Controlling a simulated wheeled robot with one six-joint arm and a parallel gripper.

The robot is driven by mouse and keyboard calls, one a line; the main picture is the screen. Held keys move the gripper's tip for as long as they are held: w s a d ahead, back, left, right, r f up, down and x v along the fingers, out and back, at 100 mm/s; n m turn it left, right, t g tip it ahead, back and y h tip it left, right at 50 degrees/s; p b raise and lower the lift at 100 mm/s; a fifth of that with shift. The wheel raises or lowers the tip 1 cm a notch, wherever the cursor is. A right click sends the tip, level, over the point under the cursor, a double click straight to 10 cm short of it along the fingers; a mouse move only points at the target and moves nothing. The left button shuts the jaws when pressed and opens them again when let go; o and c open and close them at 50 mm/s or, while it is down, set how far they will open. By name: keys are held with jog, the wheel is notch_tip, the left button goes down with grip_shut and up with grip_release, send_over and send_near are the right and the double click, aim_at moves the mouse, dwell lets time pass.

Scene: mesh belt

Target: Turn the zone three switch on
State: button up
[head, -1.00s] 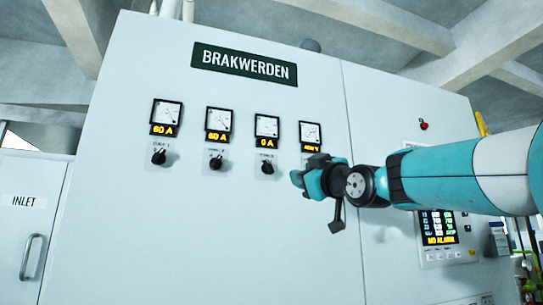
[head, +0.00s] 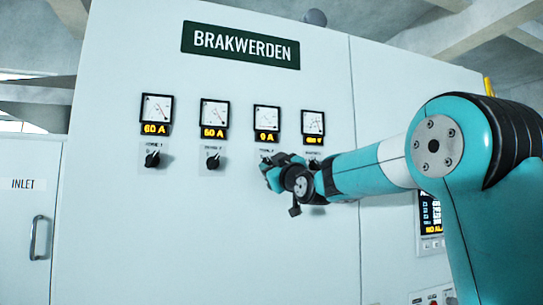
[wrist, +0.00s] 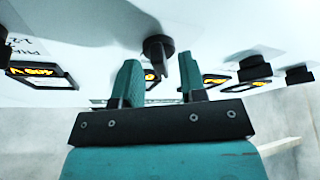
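The zone three switch is the third black knob from the left, below the meter with the 0 A display (head: 267,137). In the head view my gripper covers most of it. In the wrist view, which sees the panel upside down, the black knob (wrist: 158,48) stands between and just beyond the two teal fingers. My gripper (head: 273,167) is open at the panel, with a gap on both sides of the knob; contact is not visible.
An alarm screen (head: 430,214) is further right, partly behind my arm. Panel below the knobs is bare.

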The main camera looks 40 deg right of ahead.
jog(key=shift+w, duration=0.3)
jog(key=shift+s+r, duration=0.1)
grip_shut()
jog(key=shift+b, duration=0.3)
jog(key=shift+a+r+m+g+h+b, duration=0.1)
jog(key=shift+m+g+h+b, duration=0.25)
jog(key=shift+m+h+b, duration=1.9)
jog(key=shift+a+f+m+g+h+b, duration=0.15)
jog(key=shift+m+g+h+b, duration=0.35)
jog(key=shift+m+b, duration=2)
jog(key=shift+a+r+m+g+h+b, duration=0.2)
jog(key=shift+m+h+b, duration=0.95)
jog(key=shift+m, duration=2.7)
jog(key=shift+d+m+h, duration=0.15)
jog(key=shift+m+h, duration=0.15)
jog(key=shift+h, duration=0.2)
